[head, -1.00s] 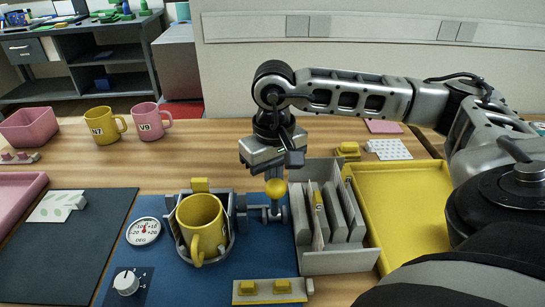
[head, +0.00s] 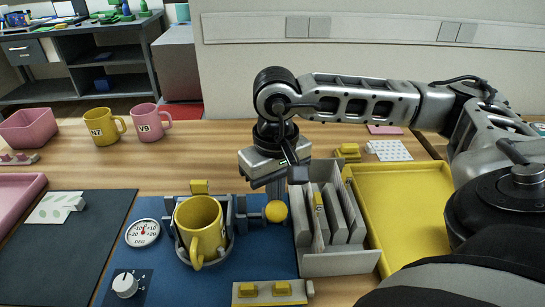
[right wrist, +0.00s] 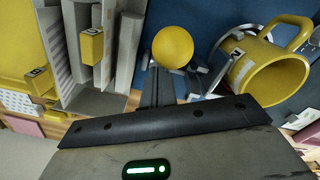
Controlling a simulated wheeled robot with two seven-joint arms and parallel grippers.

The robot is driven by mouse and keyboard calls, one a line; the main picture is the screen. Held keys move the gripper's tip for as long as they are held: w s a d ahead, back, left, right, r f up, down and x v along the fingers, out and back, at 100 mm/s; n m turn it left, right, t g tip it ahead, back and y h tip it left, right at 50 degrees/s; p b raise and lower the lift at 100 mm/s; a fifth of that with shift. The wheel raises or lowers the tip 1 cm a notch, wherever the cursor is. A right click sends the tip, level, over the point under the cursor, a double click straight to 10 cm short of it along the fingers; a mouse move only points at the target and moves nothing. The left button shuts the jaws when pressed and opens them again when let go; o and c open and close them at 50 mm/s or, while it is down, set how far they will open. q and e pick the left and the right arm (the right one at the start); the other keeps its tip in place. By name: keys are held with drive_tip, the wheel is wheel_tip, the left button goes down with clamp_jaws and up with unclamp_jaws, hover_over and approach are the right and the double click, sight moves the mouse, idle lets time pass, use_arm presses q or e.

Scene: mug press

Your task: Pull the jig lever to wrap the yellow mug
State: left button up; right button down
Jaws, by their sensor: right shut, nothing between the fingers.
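The yellow mug (head: 200,228) stands upright in the grey jig (head: 230,246) on the blue mat, its handle toward me. It also shows at the right of the right wrist view (right wrist: 268,72). The jig lever's yellow ball knob (head: 276,211) is to the right of the mug; it shows just beyond my fingertips in the right wrist view (right wrist: 173,47). My right gripper (head: 277,192) is shut and empty, its fingers pointing down just behind the knob. I cannot tell whether they touch it. My left gripper is out of view.
A grey rack with upright plates (head: 340,262) stands close right of the knob, beside a yellow tray (head: 415,215). Two other mugs stand at the back left.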

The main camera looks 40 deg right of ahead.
drive_tip(key=shift+w+d+r+p, duration=0.15)
drive_tip(key=shift+r+p, duration=0.45)
drive_tip(key=shift+r, duration=0.35)
drive_tip(key=shift+w+r+p, duration=0.1)
drive_tip(key=shift+r+p, duration=0.45)
drive_tip(key=shift+r, duration=0.35)
drive_tip(key=r+p, duration=0.1)
drive_tip(key=r, duration=0.2)
drive_tip(key=shift+w+d+r+p, duration=0.2)
drive_tip(key=shift+p, duration=0.2)
drive_tip(key=shift+f, duration=0.1)
